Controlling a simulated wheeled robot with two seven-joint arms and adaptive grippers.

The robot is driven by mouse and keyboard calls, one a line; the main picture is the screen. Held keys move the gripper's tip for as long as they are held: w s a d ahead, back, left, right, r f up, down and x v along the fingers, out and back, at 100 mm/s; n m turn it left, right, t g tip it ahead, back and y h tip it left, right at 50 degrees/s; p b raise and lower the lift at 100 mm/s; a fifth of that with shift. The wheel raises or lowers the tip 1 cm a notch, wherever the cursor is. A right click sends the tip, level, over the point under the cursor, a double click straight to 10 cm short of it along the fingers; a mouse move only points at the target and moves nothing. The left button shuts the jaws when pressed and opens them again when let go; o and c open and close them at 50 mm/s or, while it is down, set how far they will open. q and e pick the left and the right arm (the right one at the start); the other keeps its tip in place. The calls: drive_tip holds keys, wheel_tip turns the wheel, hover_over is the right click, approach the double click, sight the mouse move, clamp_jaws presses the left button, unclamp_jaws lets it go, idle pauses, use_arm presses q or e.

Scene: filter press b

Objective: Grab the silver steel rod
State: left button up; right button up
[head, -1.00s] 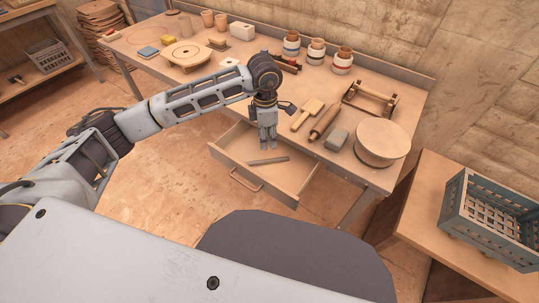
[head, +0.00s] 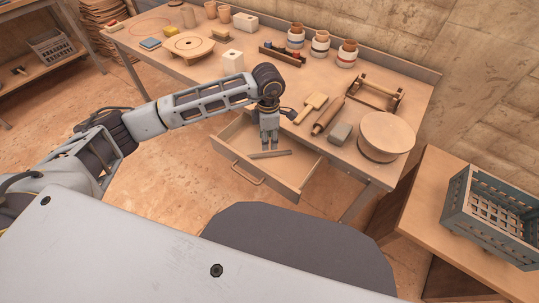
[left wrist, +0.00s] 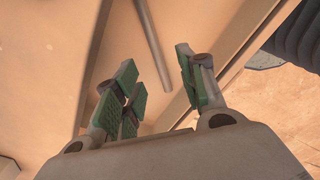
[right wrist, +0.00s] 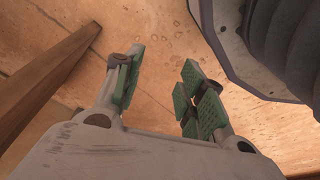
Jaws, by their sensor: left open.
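The silver steel rod (head: 270,154) lies in the open wooden drawer (head: 290,181) under the workbench. In the left wrist view the rod (left wrist: 153,42) runs down from the top edge, ahead of the fingers. My left gripper (head: 269,143) points down over the drawer, just above the rod. Its green-padded fingers (left wrist: 160,82) are apart with nothing between them. The rod's lower end appears between the fingertips in the picture, but the gripper is not closed on it. My right gripper (right wrist: 160,85) is open and empty above the floor.
A slatted crate (head: 490,222) stands on a side table at right. The drawer's walls surround the rod.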

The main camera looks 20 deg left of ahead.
sight(270, 153)
use_arm(q)
wheel_tip(270, 153, down, 2)
drive_tip(key=shift+f, duration=0.7)
use_arm(e)
drive_tip(key=shift+w+a+r, duration=0.25)
drive_tip(key=shift+w+r, duration=0.25)
drive_tip(key=shift+r, duration=0.35)
use_arm(q)
drive_tip(key=shift+f, duration=0.1)
use_arm(e)
drive_tip(key=shift+s+f, duration=0.15)
drive_tip(key=shift+s, duration=0.1)
use_arm(q)
drive_tip(key=shift+w+f, duration=0.1)
drive_tip(key=shift+f, duration=0.4)
drive_tip(key=f, duration=0.2)
drive_tip(key=b, duration=0.1)
drive_tip(key=shift+w+d+f, duration=0.1)
drive_tip(key=shift+w+f, duration=0.15)
drive_tip(key=shift+f, duration=0.75)
use_arm(e)
drive_tip(key=shift+w+a+r, duration=0.1)
drive_tip(key=shift+a+r, duration=0.05)
drive_tip(key=shift+r, duration=0.45)
drive_tip(key=shift+a+r, duration=0.15)
drive_tip(key=shift+r, duration=0.4)
drive_tip(key=shift+w, duration=0.1)
